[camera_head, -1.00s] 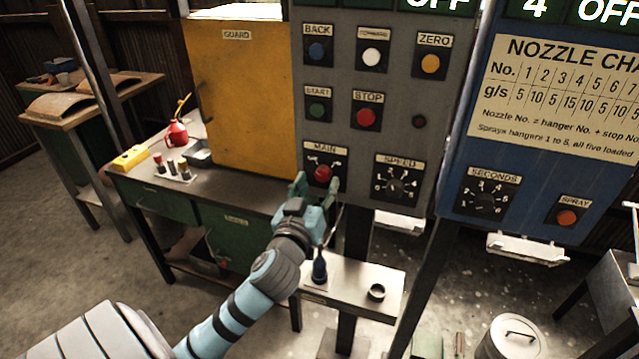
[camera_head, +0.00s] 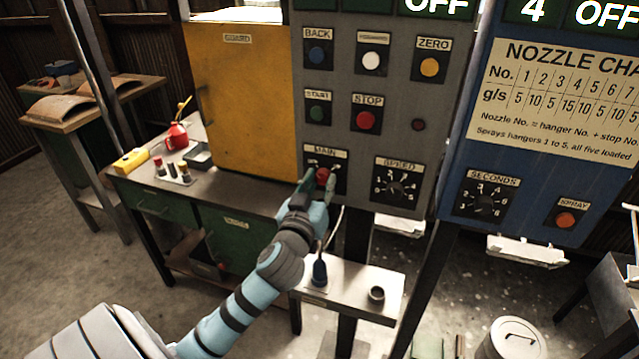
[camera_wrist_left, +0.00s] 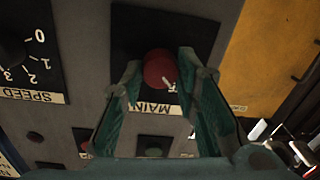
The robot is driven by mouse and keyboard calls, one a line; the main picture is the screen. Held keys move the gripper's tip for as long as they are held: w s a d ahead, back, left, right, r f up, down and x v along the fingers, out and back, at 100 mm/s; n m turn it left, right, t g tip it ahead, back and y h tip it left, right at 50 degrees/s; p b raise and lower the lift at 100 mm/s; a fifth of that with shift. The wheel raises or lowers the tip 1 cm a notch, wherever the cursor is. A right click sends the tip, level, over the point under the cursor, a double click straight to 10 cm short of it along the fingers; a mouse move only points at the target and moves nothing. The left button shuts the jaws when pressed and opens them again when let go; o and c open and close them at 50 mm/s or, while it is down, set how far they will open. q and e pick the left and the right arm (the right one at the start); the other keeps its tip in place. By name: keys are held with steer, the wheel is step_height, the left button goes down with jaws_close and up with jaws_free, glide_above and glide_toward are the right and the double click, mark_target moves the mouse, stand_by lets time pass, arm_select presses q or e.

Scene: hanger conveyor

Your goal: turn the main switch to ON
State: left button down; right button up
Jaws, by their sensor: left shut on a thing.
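The main switch is a red knob (camera_head: 323,175) on a black plate under the MAIN label, low on the grey control panel (camera_head: 385,150). My left gripper (camera_head: 319,184) is at the knob, with its fingers on either side and shut on it. In the left wrist view the red knob (camera_wrist_left: 160,69) sits between the two green fingertips of my left gripper (camera_wrist_left: 161,76), with a pale mark on its face. The view is upside down there. The fingers hide part of the plate, and I cannot read the switch's setting. My right gripper is not in view.
The SPEED dial (camera_head: 396,187) is right of the switch, and the STOP button (camera_head: 366,120) is above. The yellow guard (camera_head: 240,100) stands to the left. A small shelf (camera_head: 345,285) with a blue-handled tool (camera_head: 319,271) is below.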

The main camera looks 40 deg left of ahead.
arm_select(q)
steer(key=shift+m, duration=0.3)
steer(key=m+p, duration=0.2)
steer(key=m, duration=0.1)
steer(key=m+p, duration=0.1)
steer(key=m, duration=0.3)
steer(key=shift+m+p, duration=0.3)
steer(key=m+p, duration=0.2)
steer(key=m, duration=0.3)
steer(key=shift+m+t, duration=0.3)
steer(key=shift+t, duration=0.1)
steer(key=m+p, duration=0.1)
steer(key=m, duration=0.3)
steer(key=shift+a+f+h, duration=0.1)
steer(key=shift+f+h, duration=0.05)
steer(key=shift+h, duration=0.25)
steer(key=shift+m, duration=0.3)
steer(key=c, duration=1.2)
jaws_free()
steer(key=shift+s, duration=0.1)
